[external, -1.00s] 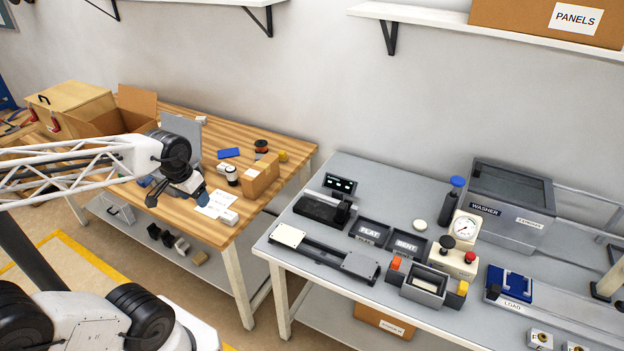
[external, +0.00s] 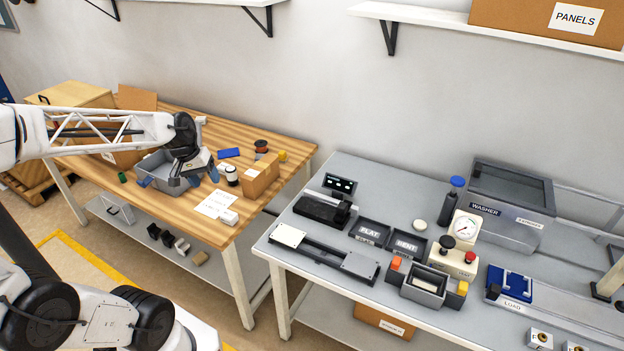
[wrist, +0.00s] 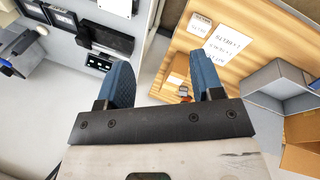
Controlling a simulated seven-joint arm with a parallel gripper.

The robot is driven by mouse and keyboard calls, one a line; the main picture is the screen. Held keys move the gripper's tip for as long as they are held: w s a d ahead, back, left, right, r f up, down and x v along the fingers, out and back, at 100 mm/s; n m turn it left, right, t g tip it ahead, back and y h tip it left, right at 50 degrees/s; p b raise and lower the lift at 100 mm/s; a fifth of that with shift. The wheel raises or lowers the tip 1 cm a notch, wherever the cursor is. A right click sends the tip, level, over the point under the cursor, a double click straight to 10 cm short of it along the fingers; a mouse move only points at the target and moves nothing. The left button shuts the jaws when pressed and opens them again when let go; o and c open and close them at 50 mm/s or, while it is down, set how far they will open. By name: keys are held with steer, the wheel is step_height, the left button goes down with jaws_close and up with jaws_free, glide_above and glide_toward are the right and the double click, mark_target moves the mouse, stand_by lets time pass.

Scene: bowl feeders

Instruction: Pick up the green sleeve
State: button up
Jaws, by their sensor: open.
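A small green piece (external: 123,177), which looks like the green sleeve, lies near the front edge of the wooden table (external: 240,222), left of a grey bin (external: 157,161). My gripper (external: 178,177) is to its right, in front of and over the bin in the external view. Its two blue fingers are spread apart. In the wrist view my gripper (wrist: 165,80) shows open with nothing between the fingers. The green piece is not seen in the wrist view.
Right of the bin are a small cardboard box (external: 259,179), a blue block (external: 229,153), a white-and-black cylinder (external: 232,176) and paper sheets (external: 214,204). A large open carton (external: 124,156) stands behind left. A grey bench (external: 330,261) with fixtures is at right.

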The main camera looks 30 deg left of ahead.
steer(key=w+a+f+n+t+h, duration=0.2)
steer(key=w+a+f+n+h, duration=0.15)
steer(key=w+a+n, duration=0.95)
steer(key=n+t+y, duration=0.6)
steer(key=n+t, duration=0.3)
steer(key=n, duration=0.6)
glide_above(119, 174)
steer(key=w+d, duration=0.2)
steer(key=d, duration=0.8)
step_height(119, 174, down, 17)
steer(key=s+a+f+n, duration=0.1)
steer(key=s+a+f, duration=0.1)
steer(key=a, duration=0.1)
steer(key=s+a+f+n+y, duration=0.1)
steer(key=s+a+n, duration=0.1)
steer(key=a, duration=0.1)
steer(key=s+a+f+n+y, duration=0.1)
steer(key=s+a+f, duration=0.1)
steer(key=a, duration=0.1)
steer(key=shift+s+f+n, duration=0.3)
steer(key=shift+s, duration=0.1)
steer(key=shift+x, duration=1.3)
